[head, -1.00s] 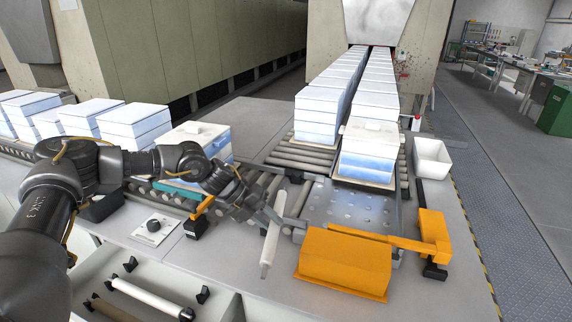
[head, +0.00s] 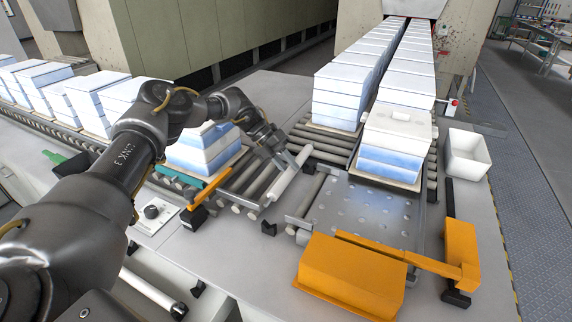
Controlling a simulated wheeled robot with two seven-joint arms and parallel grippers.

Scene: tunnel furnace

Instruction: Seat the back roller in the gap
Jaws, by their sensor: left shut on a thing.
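My left gripper (head: 284,162) is shut on a pale roller (head: 285,182) near its upper end. The roller slants from upper right to lower left, over the space between the grey conveyor rollers (head: 245,182) and the perforated metal plate (head: 360,212). A black bracket (head: 268,228) stands near the roller's lower end, and another dark one (head: 309,167) is near its upper end. I cannot tell whether the roller touches either bracket. My right gripper is not in view.
An orange cover (head: 350,272) and an orange arm (head: 461,245) stand at the front right. White-blue stacks (head: 395,145) stand on the conveyor behind the plate. A white bin (head: 467,155) is at right. Another pale roller (head: 150,292) lies at lower left.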

